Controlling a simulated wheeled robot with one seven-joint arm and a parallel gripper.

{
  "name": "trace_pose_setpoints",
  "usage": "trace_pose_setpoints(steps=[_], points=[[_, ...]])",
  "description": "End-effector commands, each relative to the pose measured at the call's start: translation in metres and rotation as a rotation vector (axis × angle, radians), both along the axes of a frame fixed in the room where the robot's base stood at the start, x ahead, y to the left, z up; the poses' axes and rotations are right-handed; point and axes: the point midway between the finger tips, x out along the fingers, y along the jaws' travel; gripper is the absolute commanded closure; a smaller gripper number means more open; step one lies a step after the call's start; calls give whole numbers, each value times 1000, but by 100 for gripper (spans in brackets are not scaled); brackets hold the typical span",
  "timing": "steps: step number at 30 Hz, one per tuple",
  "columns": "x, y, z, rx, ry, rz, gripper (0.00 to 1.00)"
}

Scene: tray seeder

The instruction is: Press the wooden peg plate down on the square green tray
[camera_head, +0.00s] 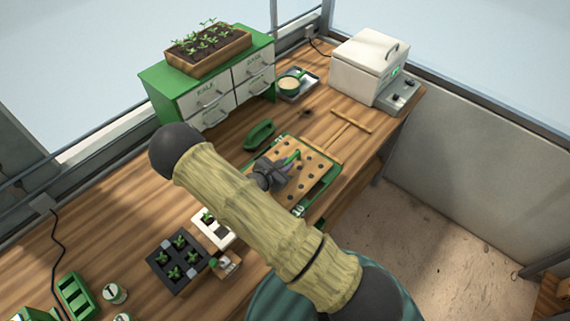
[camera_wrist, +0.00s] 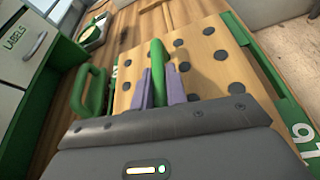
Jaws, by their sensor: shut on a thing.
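The wooden peg plate (camera_head: 313,170) is a light board with rows of dark round spots and a green handle (camera_wrist: 158,58). It lies over the square green tray (camera_head: 331,187), whose rim shows along its edges; the rim also shows in the wrist view (camera_wrist: 262,62). I cannot tell whether a small gap is left between plate and tray. My gripper (camera_wrist: 161,88) has its two purple fingers shut on the handle, above the plate. In the head view my gripper (camera_head: 285,165) shows at the plate's left part, and my arm hides part of the tray's near side.
A green handled tool (camera_head: 259,133) stands close left of the tray. A wooden T-shaped tool (camera_head: 345,128) lies behind it. A green drawer cabinet (camera_head: 160,92), a white box machine (camera_head: 368,65), a black seedling tray (camera_head: 165,270) and a white pot tray (camera_head: 207,225) stand around.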

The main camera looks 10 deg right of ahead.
Motion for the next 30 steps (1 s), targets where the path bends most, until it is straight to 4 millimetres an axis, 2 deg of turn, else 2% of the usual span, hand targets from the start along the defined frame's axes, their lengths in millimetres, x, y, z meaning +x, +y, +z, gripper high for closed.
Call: trace_pose_setpoints(steps=[30], points=[[0,0,-7,-1,1,-1,100]])
